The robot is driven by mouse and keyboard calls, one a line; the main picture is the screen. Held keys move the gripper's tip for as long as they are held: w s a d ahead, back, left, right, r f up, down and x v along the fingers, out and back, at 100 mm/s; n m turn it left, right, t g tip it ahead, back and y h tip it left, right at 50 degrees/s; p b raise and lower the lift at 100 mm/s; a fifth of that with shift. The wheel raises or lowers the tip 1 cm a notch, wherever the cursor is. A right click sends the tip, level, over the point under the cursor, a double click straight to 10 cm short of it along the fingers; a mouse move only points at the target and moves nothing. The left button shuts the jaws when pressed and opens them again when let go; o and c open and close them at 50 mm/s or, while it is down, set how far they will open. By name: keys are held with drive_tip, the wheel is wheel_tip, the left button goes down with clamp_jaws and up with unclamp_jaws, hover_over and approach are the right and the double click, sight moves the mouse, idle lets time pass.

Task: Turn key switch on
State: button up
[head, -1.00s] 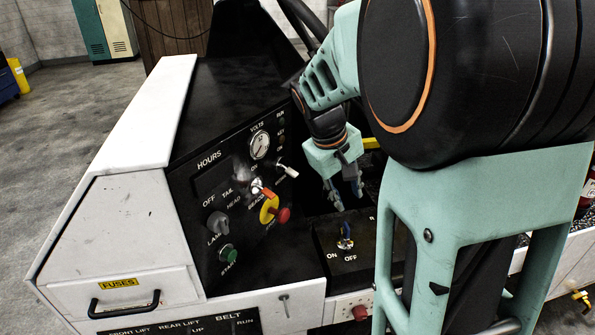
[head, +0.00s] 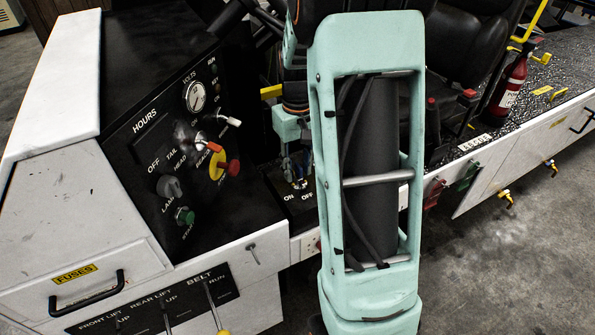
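The key switch (head: 300,184) sits on a small black panel marked ON on the left and OFF on the right, right of the main control console. My gripper (head: 296,168) points down directly over the key switch, its fingertips at or very close to the key. My arm's mint link covers the right side of the gripper and part of the panel. I cannot tell whether the fingers touch the key or are closed on it. The key's turn position is too small and covered to read.
The black console (head: 140,150) stands left of the gripper, with a red knob (head: 233,167), a green start button (head: 184,215) and a volt gauge (head: 195,96). Levers (head: 212,305) stand at the front. A seat (head: 465,60) and fire extinguisher (head: 508,85) are at the right.

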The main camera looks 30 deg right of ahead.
drive_tip(key=shift+f, duration=0.75)
clamp_jaws()
drive_tip(key=shift+m, duration=0.7)
drive_tip(key=shift+d+m+p, duration=0.1)
drive_tip(key=shift+m+p, duration=0.3)
drive_tip(key=shift+m, duration=2)
drive_tip(key=shift+d+m+p, duration=0.1)
drive_tip(key=shift+m+p, duration=0.45)
drive_tip(key=shift+m, duration=2.45)
